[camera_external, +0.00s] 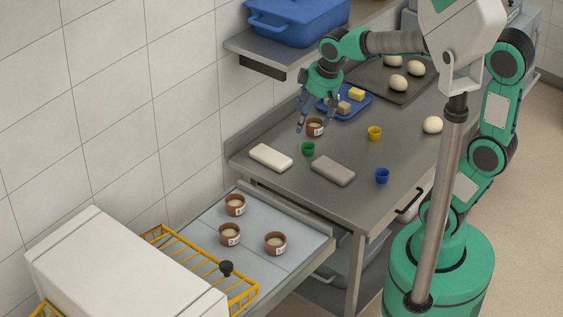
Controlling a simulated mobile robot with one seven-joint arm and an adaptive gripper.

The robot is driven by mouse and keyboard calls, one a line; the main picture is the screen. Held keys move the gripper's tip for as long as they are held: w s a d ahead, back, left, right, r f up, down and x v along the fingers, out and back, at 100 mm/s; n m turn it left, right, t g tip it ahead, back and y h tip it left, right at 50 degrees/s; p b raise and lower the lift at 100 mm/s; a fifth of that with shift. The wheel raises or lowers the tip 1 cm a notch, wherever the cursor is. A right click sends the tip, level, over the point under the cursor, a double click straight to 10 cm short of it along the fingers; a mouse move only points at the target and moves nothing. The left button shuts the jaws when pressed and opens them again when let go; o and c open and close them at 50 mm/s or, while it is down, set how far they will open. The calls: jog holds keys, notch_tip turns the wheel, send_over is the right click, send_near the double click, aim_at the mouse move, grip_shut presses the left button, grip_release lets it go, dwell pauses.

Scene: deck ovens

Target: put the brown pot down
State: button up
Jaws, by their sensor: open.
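A brown pot (315,127) with a pale filling and a white label stands on the grey metal table (334,199), towards its left back part. My gripper (312,119) is open, pointing down, with its fingers at and just above this pot. I cannot tell whether the fingertips touch it. Three similar brown pots stand on the lower grey surface at the left: one at the back (235,205), one at the front left (230,234) and one at the right (275,243).
A green cup (308,149), white block (271,157), grey-brown block (333,170), yellow cup (375,133) and blue cup (382,176) stand nearby. A blue tray (331,113) lies behind. A dark tray (372,93) holds dough balls. A shelf (250,47) overhangs the left back.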

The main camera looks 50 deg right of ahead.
jog(key=s+d+r+m+t, duration=0.1)
jog(key=s, duration=0.7)
jog(key=s+d+t, duration=0.1)
jog(key=s+d, duration=0.1)
jog(key=s, duration=0.7)
jog(key=shift+d+r+m, duration=0.25)
jog(key=shift+r+m, duration=0.15)
jog(key=shift+f, duration=0.1)
jog(key=shift+f+b, duration=0.7)
jog(key=shift+b, duration=0.1)
dwell(0.4)
